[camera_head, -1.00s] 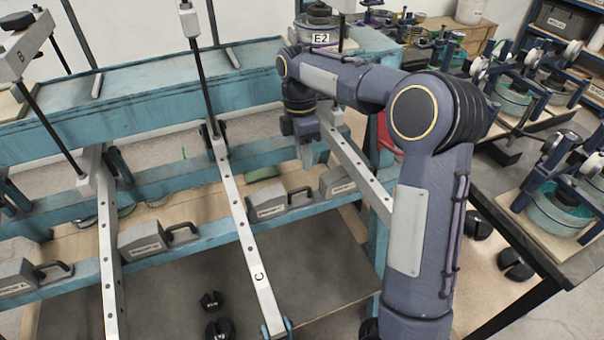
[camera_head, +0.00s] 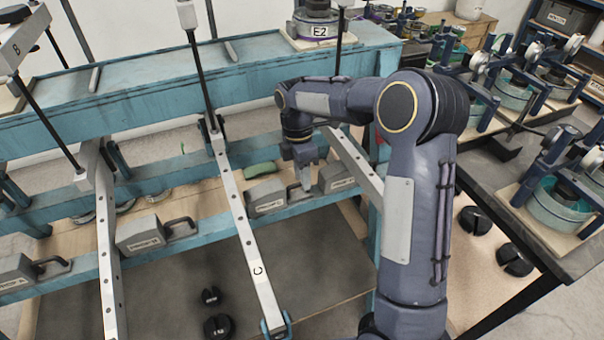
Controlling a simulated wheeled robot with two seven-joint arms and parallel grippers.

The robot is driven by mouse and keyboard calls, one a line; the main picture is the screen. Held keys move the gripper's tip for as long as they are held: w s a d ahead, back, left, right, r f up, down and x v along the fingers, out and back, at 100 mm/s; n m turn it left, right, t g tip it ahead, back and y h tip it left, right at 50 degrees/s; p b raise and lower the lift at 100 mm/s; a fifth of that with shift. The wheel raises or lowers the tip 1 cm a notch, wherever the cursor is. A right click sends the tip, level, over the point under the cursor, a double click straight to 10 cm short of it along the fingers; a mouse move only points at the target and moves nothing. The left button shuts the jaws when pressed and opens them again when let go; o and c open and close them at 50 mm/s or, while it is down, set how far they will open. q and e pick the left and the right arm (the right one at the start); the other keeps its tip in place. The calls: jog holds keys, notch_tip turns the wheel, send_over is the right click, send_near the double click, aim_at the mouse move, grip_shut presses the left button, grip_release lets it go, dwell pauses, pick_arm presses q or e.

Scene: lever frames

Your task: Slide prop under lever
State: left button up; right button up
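Grey prop blocks with dark handles stand in a row on the wooden shelf of the blue frame. One prop (camera_head: 266,198) is just right of the long pale lever marked C (camera_head: 234,208). Another prop (camera_head: 337,178) is farther right, beside the rightmost lever (camera_head: 357,165). A third prop (camera_head: 139,233) is left of lever C, near another lever (camera_head: 106,245). My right gripper (camera_head: 305,184) points down at the handle end of the prop right of lever C, partly hiding that handle. I cannot tell whether its fingers are around the handle. My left gripper is not in view.
A green object (camera_head: 261,169) lies behind the prop right of lever C. Black slotted weights (camera_head: 217,326) lie on the floor below. A dark bench (camera_head: 500,185) with several blue-green devices stands at the right. A blue beam (camera_head: 150,95) runs across the back.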

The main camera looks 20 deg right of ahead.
aim_at(261, 188)
grip_shut()
jog(key=shift+a, duration=0.1)
jog(key=a, duration=0.3)
jog(key=a+p, duration=0.1)
jog(key=a, duration=0.2)
jog(key=a+p, duration=0.1)
jog(key=a, duration=0.3)
jog(key=shift+w, duration=0.3)
jog(key=shift+a, duration=0.15)
grip_release()
jog(key=shift+a, duration=0.1)
